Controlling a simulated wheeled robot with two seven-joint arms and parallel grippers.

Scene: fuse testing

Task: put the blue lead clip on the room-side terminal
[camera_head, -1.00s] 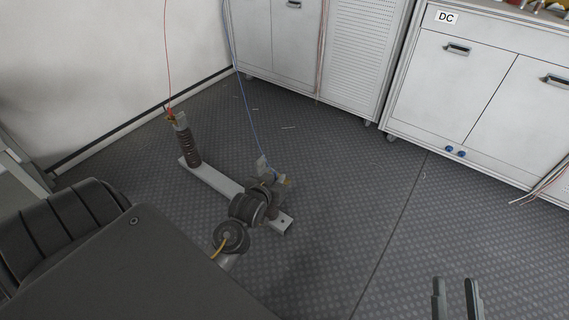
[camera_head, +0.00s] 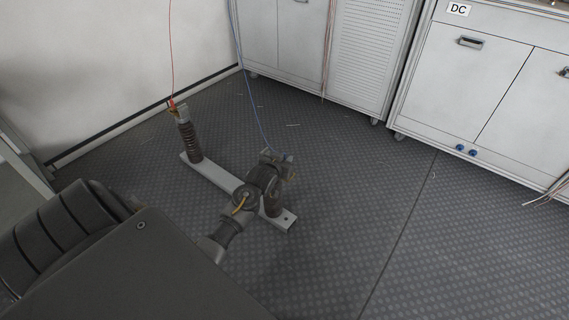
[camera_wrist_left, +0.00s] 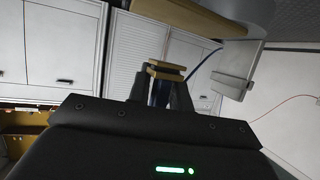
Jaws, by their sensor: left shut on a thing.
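My left gripper (camera_head: 282,168) is at the top of the near, room-side post (camera_head: 272,204). In the left wrist view its fingers (camera_wrist_left: 160,88) are shut on the blue lead clip, whose brass-coloured jaws (camera_wrist_left: 167,68) stick out past the fingertips. The blue lead (camera_head: 251,105) runs from there up to the top of the head view. A grey metal terminal plate (camera_wrist_left: 238,68) shows to the right of the clip in the wrist view, with a gap in the picture between them. In the head view my wrist largely hides the clip and terminal, so contact cannot be told. My right gripper is out of view.
The far ribbed post (camera_head: 190,140) carries a red lead clip (camera_head: 172,105) at its top. Both posts stand on a pale base bar (camera_head: 218,176) on the dark floor. Grey cabinets (camera_head: 480,85) line the back and right. Floor to the right is clear.

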